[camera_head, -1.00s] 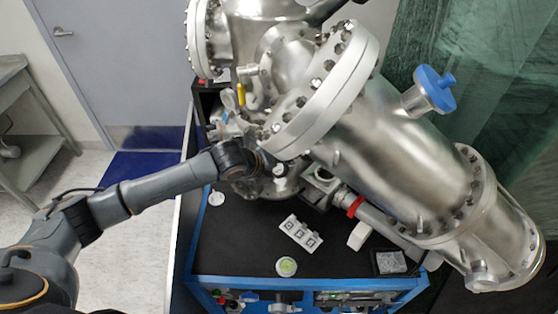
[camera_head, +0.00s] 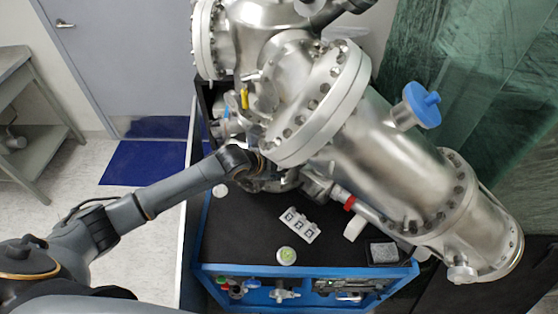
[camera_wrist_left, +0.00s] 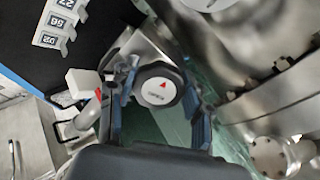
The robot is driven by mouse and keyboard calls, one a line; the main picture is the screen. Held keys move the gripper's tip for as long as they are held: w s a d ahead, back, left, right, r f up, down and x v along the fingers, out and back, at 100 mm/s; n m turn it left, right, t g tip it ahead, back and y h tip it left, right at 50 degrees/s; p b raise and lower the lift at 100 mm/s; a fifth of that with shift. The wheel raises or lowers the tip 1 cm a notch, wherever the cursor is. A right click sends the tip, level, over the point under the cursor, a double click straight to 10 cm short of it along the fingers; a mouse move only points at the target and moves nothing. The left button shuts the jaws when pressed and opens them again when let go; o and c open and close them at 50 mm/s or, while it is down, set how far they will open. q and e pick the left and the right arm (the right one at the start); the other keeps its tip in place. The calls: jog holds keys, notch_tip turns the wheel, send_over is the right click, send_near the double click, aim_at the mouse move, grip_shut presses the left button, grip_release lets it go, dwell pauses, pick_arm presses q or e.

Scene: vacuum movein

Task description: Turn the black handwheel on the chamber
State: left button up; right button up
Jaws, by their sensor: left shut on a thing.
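In the head view my left arm reaches in from the left and ends at the lower edge of the steel chamber (camera_head: 385,140). The handwheel and my fingertips are hidden there behind the wrist and a large bolted flange (camera_head: 318,105). My right gripper is not in view.
A blue-framed cart (camera_head: 300,271) with a black top carries the chamber. A white numbered block (camera_head: 299,225), a green-topped round piece (camera_head: 286,256) and a grey square pad (camera_head: 384,252) lie on it. A blue-capped port (camera_head: 420,105) sticks out at right. A grey side table (camera_head: 30,115) stands at left.

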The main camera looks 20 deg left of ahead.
pick_arm(q)
jog(key=n, duration=0.3)
jog(key=shift+n, duration=0.4)
jog(key=n, duration=0.4)
jog(key=shift+s+f, duration=0.1)
jog(key=shift+s, duration=0.05)
jog(key=n, duration=0.4)
jog(key=shift+d+n, duration=0.2)
jog(key=shift+n, duration=0.2)
jog(key=n, duration=0.3)
jog(key=shift+s+n, duration=0.1)
jog(key=shift+n, duration=0.3)
jog(key=n, duration=0.4)
jog(key=shift+d, duration=0.2)
jog(key=n, duration=0.8)
jog(key=shift+d, duration=0.15)
jog(key=shift+n, duration=1.5)
